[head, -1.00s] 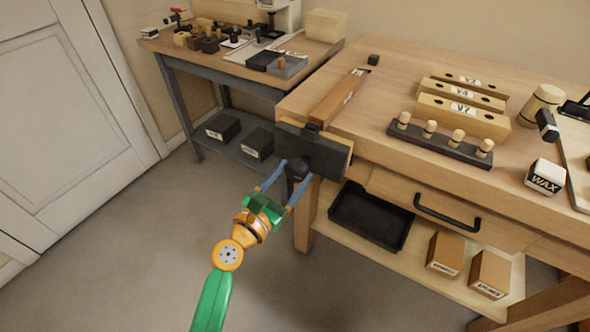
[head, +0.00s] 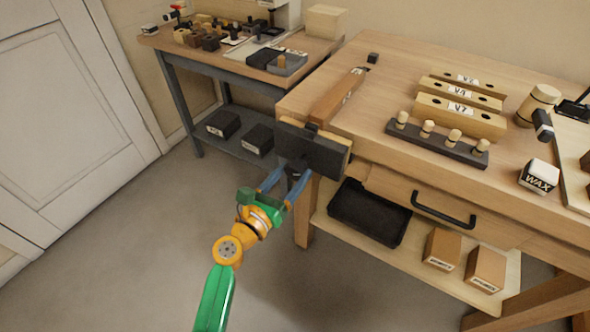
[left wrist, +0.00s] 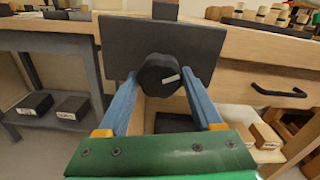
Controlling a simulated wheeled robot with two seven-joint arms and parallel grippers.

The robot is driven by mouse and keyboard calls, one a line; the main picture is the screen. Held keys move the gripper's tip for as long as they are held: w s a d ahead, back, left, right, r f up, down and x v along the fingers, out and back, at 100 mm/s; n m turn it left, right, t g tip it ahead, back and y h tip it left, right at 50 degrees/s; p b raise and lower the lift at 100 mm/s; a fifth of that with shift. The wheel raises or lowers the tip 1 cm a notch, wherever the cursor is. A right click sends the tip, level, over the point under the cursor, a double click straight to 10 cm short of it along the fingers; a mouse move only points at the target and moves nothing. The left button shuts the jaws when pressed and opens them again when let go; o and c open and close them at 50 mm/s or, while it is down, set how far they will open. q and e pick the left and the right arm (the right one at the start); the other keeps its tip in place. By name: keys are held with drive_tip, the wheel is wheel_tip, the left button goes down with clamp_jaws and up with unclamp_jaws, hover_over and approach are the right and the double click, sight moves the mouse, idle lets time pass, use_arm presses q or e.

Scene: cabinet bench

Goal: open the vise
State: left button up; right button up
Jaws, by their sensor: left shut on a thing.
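The vise (head: 325,156) is at the near left corner of the workbench, with a wide dark front jaw plate that also shows in the left wrist view (left wrist: 122,48). A dark round knob (left wrist: 158,70) with a short white mark projects from the plate's front. My left gripper (head: 290,174) is shut on this knob, with its blue fingers on either side in the left wrist view. A light wood strip shows behind the plate's right end. The gap behind the plate is mostly hidden. My right gripper is not in view.
A brown wooden board (head: 338,97) lies on the workbench behind the vise. A black tray (head: 368,212) sits below, right of my gripper, and a drawer handle (head: 443,209) projects farther right. A grey side table (head: 215,68) stands at left. The floor before the vise is clear.

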use_arm(q)
drive_tip(key=shift+r+n+p, duration=0.1)
drive_tip(key=shift+n+p, duration=0.35)
drive_tip(key=shift+n, duration=0.75)
drive_tip(key=shift+d+n, duration=0.15)
drive_tip(key=shift+n, duration=0.15)
